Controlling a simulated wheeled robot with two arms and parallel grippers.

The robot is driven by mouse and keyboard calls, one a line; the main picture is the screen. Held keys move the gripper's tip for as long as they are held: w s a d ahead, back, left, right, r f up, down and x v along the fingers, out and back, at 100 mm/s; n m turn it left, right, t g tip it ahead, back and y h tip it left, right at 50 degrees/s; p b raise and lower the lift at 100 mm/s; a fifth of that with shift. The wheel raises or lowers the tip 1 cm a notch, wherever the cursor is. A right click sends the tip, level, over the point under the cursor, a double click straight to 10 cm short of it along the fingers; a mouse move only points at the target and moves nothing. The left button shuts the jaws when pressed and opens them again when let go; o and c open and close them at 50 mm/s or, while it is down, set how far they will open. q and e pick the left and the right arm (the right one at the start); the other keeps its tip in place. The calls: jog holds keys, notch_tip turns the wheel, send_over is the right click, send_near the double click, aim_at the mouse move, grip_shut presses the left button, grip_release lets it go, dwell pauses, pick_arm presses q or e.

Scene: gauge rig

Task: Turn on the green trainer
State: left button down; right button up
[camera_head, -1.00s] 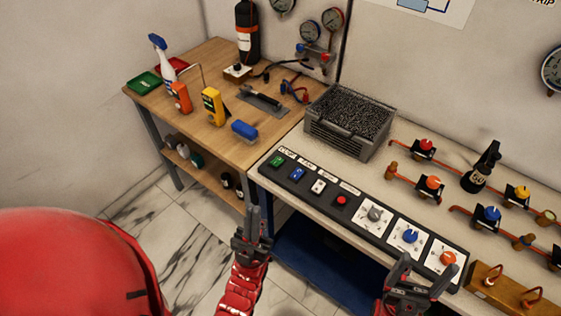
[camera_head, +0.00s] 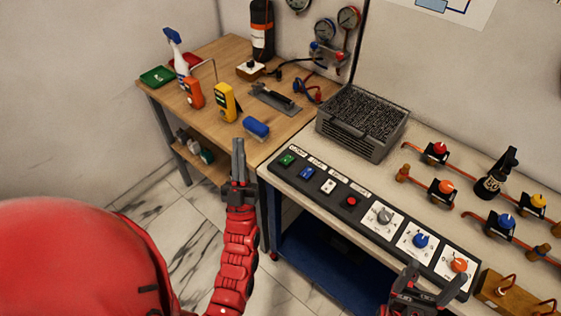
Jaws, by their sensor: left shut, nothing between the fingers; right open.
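A long dark control panel (camera_head: 346,216) lies along the front of the right bench. Its far left end has a green switch (camera_head: 287,160), followed by a blue switch (camera_head: 306,173), a white switch (camera_head: 328,186) and a red switch (camera_head: 351,201). Small labels above them are too small to read surely. My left gripper (camera_head: 239,145) is shut and empty, pointing upward in the picture, to the left of the green switch and apart from it. My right gripper (camera_head: 428,278) is open and empty, low at the panel's right end, below the knobs.
Grey, blue and orange knobs (camera_head: 421,240) fill the panel's right part. A grey wire-filled basket (camera_head: 361,122) stands behind the switches. Pipes with coloured valves (camera_head: 441,188) and a black bottle (camera_head: 496,174) are at right. The wooden table (camera_head: 215,125) holds meters, a spray bottle and a blue brush.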

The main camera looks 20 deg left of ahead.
pick_arm(q)
jog(key=w+a+f+g+h+b, duration=0.1)
jog(key=w+a+f+g+h, duration=0.15)
jog(key=w+a, duration=0.3)
jog(key=w+a+f+g+h+b, duration=0.1)
jog(key=w+a+f+g+h, duration=0.1)
jog(key=w+a+f+g, duration=0.3)
jog(key=s+d+f+m+g+h+b, duration=0.2)
jog(key=d+f+m+g+h, duration=0.3)
jog(key=d+m+h, duration=0.5)
jog(key=shift+s+d+g+h, duration=0.35)
jog(key=shift+d+g, duration=0.1)
jog(key=shift+g, duration=0.2)
jog(key=p, duration=0.3)
send_over(280, 167)
notch_tip(280, 167, down, 3)
jog(key=shift+w+d+f, duration=0.1)
jog(key=shift+d, duration=0.05)
jog(key=f, duration=0.4)
jog(key=shift+s+f+p, duration=0.1)
jog(key=shift+s+p, duration=0.1)
jog(key=shift+p, duration=0.1)
